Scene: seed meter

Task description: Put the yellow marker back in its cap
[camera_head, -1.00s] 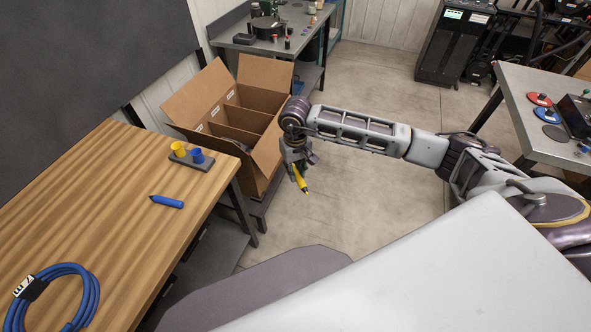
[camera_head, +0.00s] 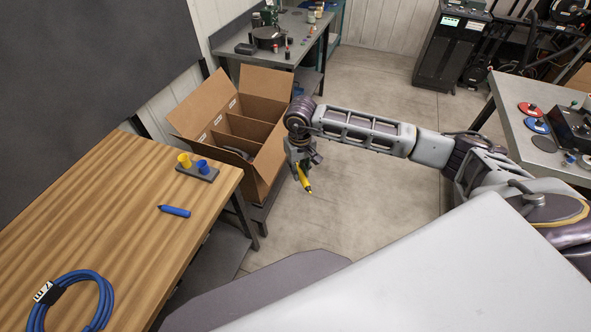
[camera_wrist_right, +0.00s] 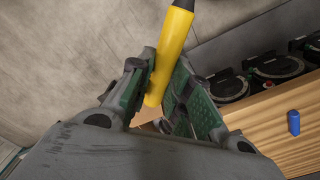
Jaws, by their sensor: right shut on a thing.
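The yellow marker (camera_head: 304,180) is held by my right gripper (camera_head: 299,166), tip down, over the floor and to the right of the wooden table. In the right wrist view the marker (camera_wrist_right: 174,48) sticks out from between the green-padded fingers (camera_wrist_right: 163,88), which are shut on it. The yellow cap (camera_head: 184,161) stands in a grey holder (camera_head: 208,177) beside a blue cap (camera_head: 203,166) near the table's far right corner. The gripper is clear of the holder, to its right. My left gripper is not in view.
A blue marker (camera_head: 174,211) lies on the wooden table (camera_head: 95,210), with a coiled blue cable (camera_head: 104,300) nearer me. A grey table (camera_head: 510,92) is at right. Floor between is open.

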